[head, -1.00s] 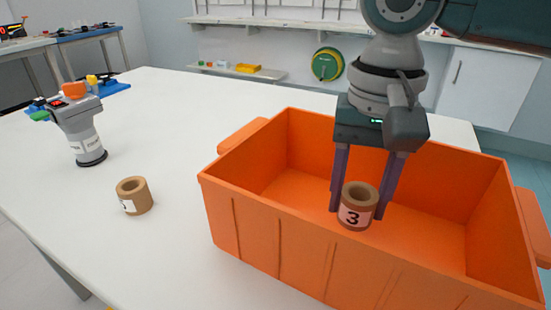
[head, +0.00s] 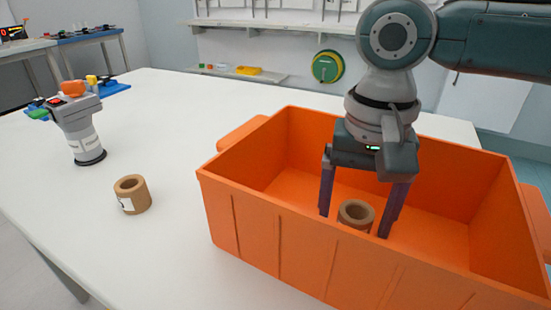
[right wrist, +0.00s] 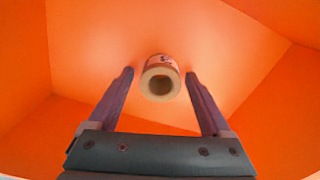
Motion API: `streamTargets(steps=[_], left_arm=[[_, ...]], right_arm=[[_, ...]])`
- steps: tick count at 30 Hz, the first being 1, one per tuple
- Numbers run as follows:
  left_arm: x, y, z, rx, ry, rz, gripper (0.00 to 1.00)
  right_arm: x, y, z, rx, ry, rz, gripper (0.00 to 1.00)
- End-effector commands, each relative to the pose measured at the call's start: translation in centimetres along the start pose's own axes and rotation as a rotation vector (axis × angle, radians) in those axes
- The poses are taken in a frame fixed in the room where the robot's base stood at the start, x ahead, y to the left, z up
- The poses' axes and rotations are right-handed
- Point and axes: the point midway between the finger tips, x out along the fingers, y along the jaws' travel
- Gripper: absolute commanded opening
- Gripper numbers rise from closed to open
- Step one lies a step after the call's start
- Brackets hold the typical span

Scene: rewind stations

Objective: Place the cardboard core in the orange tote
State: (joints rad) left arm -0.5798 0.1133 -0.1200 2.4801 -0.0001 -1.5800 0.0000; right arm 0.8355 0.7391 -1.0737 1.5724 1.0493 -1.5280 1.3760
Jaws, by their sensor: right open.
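The orange tote (head: 290,235) stands on the white table. A brown cardboard core (head: 356,214) is inside it, its lower part hidden by the tote's front wall in the head view. In the right wrist view the core (right wrist: 160,82) shows its open end and part of a pale label, with orange tote surface around it. My right gripper (head: 354,223) reaches down into the tote and is open, with its fingers on either side of the core and gaps showing. A second cardboard core (head: 132,195) with a white label stands on the table left of the tote. My left gripper is out of view.
A grey handheld device (head: 82,130) with a black base and orange top stands at the table's left. A blue tray (head: 115,88) with small parts lies behind it. A shelf (head: 240,77) is on the far wall.

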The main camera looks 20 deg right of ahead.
Motion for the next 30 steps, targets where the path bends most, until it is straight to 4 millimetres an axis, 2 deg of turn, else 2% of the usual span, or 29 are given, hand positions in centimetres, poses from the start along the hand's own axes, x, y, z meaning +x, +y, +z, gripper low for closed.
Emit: streamTargets(steps=[5,8,15,21,30], left_arm=[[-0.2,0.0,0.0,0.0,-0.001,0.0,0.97],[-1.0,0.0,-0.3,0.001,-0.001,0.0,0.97],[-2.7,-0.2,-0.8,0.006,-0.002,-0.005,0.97],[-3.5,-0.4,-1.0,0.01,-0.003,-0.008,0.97],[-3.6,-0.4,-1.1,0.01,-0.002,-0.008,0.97]], right_arm=[[-1.0,0.0,-0.1,0.0,0.002,-0.001,0.83],[-2.8,0.0,-0.1,0.001,0.003,-0.001,0.83],[-8.3,-0.1,-0.1,-0.001,0.003,-0.003,0.83],[-11.4,-0.1,-0.1,0.001,0.001,-0.003,0.83],[-12.3,0.0,0.0,0.001,-0.001,0.0,0.83]])
